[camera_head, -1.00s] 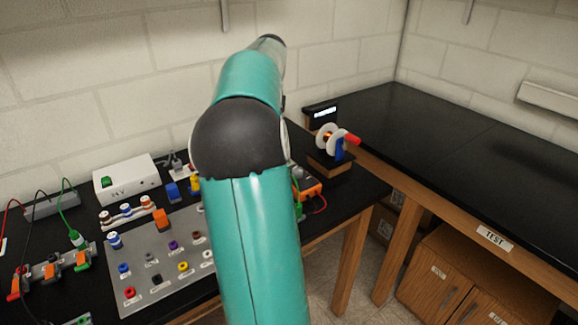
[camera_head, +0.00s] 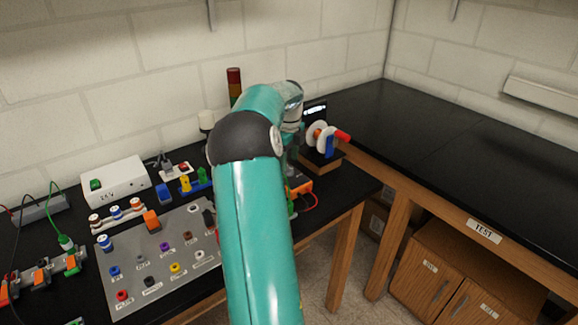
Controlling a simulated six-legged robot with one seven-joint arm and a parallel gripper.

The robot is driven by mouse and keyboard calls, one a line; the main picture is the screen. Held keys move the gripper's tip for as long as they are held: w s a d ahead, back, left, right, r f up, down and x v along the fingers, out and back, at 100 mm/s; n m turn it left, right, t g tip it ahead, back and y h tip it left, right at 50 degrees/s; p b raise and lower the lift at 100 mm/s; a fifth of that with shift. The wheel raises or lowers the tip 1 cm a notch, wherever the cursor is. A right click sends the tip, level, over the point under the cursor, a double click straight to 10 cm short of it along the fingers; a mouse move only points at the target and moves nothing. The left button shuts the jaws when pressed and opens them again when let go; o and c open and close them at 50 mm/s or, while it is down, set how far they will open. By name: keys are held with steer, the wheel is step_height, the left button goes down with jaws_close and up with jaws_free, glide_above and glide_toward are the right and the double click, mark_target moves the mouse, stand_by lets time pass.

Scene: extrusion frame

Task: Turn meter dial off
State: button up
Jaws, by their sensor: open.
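An orange device (camera_head: 300,186), which may be the meter, sits near the right end of the left black bench. My arm covers most of it, and I cannot make out a dial or its setting. My teal arm reaches over the bench and bends down at its far end. My gripper (camera_head: 293,160) is small and partly hidden behind the arm, above and close to the orange device. It is open; I see nothing held in it. Whether it touches the device cannot be told.
A spool stand (camera_head: 322,145) with white discs and a red handle stands right of my gripper. A grey panel (camera_head: 140,250) with coloured sockets, a white power box (camera_head: 112,182) and a dark stack light (camera_head: 234,85) are to the left. The right bench (camera_head: 450,140) is clear.

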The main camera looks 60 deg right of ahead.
steer(key=shift+f, duration=1.65)
steer(key=c, duration=1)
